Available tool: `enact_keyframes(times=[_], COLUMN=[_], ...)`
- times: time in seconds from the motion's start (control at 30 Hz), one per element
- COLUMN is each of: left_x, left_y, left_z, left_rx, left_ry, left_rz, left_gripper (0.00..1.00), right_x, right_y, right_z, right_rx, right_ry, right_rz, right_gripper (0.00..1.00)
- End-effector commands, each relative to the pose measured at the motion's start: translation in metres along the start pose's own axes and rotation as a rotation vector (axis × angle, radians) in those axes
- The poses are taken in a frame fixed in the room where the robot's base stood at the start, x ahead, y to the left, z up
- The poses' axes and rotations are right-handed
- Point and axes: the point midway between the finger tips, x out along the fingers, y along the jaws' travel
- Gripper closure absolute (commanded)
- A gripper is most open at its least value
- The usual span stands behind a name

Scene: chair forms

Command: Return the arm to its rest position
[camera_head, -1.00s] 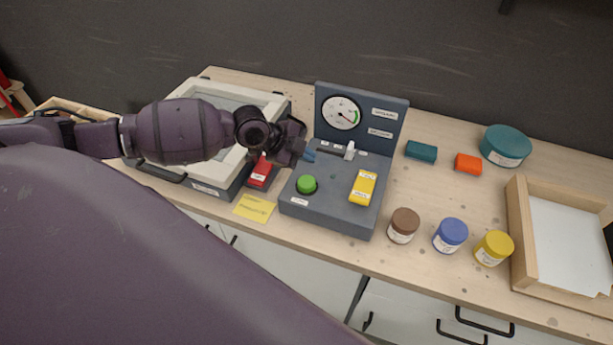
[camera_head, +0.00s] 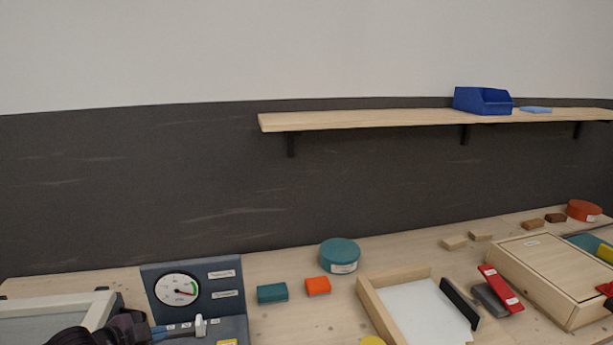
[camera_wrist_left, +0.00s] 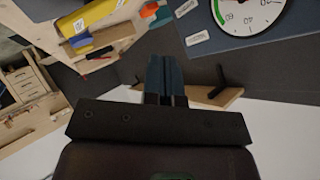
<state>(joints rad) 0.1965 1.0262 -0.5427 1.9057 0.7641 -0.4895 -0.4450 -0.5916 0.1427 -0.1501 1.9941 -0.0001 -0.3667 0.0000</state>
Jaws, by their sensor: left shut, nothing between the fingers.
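My left gripper (camera_head: 160,331) is at the lower left of the head view, in front of the grey control box (camera_head: 240,300) with the round dial (camera_head: 177,290). Part of my left arm is cut off by the lower edge. In the left wrist view the blue fingers (camera_wrist_left: 165,78) are together with nothing between them. The dial (camera_wrist_left: 250,12) and its box show at the top right of that view, beyond the fingers. The white lever (camera_head: 200,326) on the box stands just right of the gripper in the head view.
A teal block (camera_head: 272,293), an orange block (camera_head: 317,286) and a round teal tin (camera_head: 340,254) stand right of the box. A wooden tray (camera_head: 366,296) and a wooden case (camera_head: 540,262) are further right. A wall shelf (camera_head: 370,119) holds a blue bin (camera_head: 482,101).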

Motion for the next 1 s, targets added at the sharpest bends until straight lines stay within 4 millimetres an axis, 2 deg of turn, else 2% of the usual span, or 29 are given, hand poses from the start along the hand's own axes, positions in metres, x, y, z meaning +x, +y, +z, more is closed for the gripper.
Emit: enact_keyframes(times=[0.17, 0.37, 0.57, 0.8, 1.0], left_x=[0.012, 0.014, 0.004, -0.021, -0.039], left_y=[0.028, 0.071, 0.120, 0.196, 0.253], left_z=[-0.006, 0.004, 0.033, 0.082, 0.108], left_rx=[-0.141, -0.328, -0.502, -0.691, -0.834], left_ry=[0.072, 0.115, 0.091, -0.033, -0.122], left_rz=[-0.102, -0.219, -0.330, -0.432, -0.447], left_gripper=[1.00, 1.00, 1.00, 1.00, 1.00], right_x=[0.002, 0.002, 0.003, 0.009, 0.012], right_y=[0.000, 0.000, -0.001, -0.002, -0.002], right_z=[0.007, 0.022, 0.030, 0.034, 0.035], right_rx=[0.001, 0.003, 0.004, 0.005, 0.004], right_ry=[-0.005, -0.025, -0.029, -0.023, -0.018], right_rz=[0.001, 0.003, 0.004, 0.003, 0.003], right_gripper=[0.57, 0.57, 0.57, 0.57, 0.57])
